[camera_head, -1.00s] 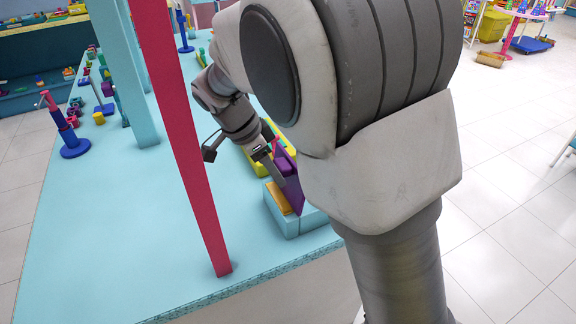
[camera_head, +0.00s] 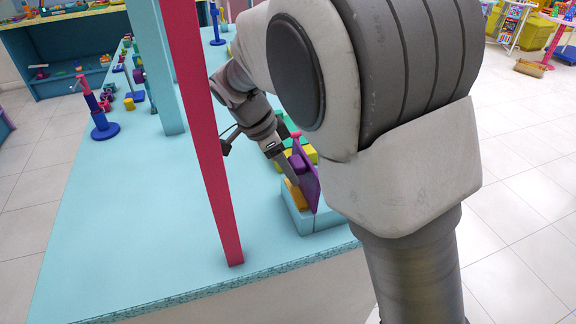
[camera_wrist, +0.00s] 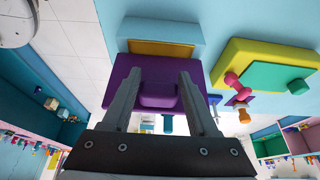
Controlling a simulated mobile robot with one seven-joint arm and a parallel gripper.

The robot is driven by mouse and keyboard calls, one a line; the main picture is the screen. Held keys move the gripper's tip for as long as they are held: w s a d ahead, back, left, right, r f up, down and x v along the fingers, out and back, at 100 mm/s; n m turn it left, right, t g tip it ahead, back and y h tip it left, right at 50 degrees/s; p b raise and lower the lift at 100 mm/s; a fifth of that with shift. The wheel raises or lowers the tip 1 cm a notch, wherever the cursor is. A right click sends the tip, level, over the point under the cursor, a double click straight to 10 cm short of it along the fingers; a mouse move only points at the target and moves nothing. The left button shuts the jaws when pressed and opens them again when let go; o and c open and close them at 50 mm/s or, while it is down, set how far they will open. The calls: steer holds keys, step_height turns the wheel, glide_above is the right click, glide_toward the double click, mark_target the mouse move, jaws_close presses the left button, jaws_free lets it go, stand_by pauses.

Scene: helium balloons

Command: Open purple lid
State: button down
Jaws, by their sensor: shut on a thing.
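The purple lid (camera_head: 310,184) stands tilted up steeply at the right side of a light blue box (camera_head: 304,224). An orange-yellow inside (camera_head: 296,194) shows beside it. In the wrist view, the purple lid (camera_wrist: 130,70) lies across the fingers, with the blue box (camera_wrist: 160,30) behind it. My gripper (camera_wrist: 158,85) has one finger on each side of the lid's purple handle block (camera_wrist: 158,92) and is shut on it.
A yellow and green toy block (camera_wrist: 250,70) with a pink knob (camera_wrist: 234,80) stands close to the box. A red post (camera_head: 205,140) rises from the blue table (camera_head: 130,220) left of my gripper. The front left of the table is clear.

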steer(key=shift+c, duration=0.8)
jaws_free()
steer(key=shift+a+f, duration=0.15)
steer(key=shift+f, duration=0.05)
steer(key=shift+r, duration=0.1)
step_height(320, 180, up, 4)
steer(key=shift+r, duration=0.1)
steer(key=s+d+r, duration=0.2)
steer(key=d+r, duration=0.4)
steer(key=d, duration=0.5)
steer(key=shift+d+r, duration=0.3)
steer(key=shift+r, duration=0.1)
